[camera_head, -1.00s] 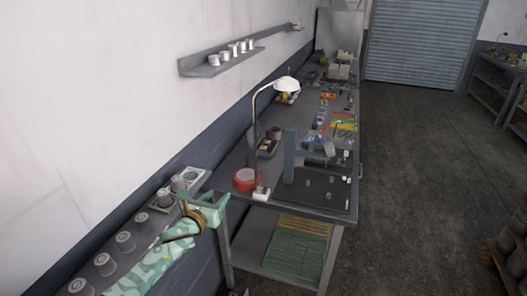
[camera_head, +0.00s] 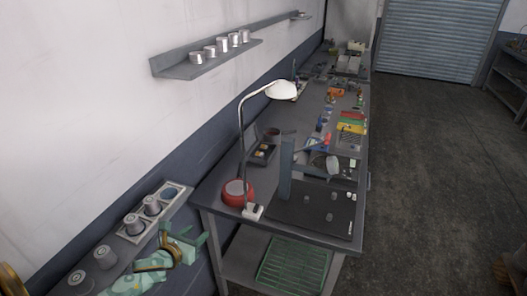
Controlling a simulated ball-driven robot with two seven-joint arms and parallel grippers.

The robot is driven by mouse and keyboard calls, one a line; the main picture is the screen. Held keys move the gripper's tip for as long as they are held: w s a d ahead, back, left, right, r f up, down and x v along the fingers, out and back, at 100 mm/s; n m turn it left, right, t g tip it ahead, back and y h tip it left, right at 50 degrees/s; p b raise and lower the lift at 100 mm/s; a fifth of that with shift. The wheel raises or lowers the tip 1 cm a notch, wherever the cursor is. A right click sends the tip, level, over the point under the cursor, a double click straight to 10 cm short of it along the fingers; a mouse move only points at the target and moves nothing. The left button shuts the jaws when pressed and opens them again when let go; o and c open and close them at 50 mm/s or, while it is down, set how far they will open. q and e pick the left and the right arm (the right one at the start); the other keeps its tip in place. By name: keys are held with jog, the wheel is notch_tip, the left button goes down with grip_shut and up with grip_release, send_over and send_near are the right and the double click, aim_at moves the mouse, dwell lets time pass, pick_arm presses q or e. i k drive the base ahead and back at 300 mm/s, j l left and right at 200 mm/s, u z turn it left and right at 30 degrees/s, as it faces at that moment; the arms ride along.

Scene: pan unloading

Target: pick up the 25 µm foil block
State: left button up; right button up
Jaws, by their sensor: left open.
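I cannot read any label, so I cannot tell which piece is the 25 µm foil block. Several grey cylindrical blocks stand on the narrow ledge at lower left, among them a nearer one (camera_head: 104,256), a middle one (camera_head: 133,224) and a farther one (camera_head: 151,206). The two farther ones are on a pale plate (camera_head: 182,198) with a round blue-grey spot at its far end. My left gripper (camera_head: 184,235), pale green, is open and empty just right of this plate, apart from the blocks. My right gripper is out of view.
A workbench (camera_head: 222,196) carries a white lamp (camera_head: 281,90), a red round base (camera_head: 237,193), a dark plate (camera_head: 300,216) with small pieces, and coloured items behind. A wall shelf (camera_head: 205,67) holds several metal cylinders. Open floor (camera_head: 420,190) lies to the right.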

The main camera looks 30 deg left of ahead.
aim_at(259, 156)
jog(key=i+j, duration=0.1)
jog(key=i, duration=0.6)
jog(key=i+j, duration=0.15)
jog(key=i, duration=0.5)
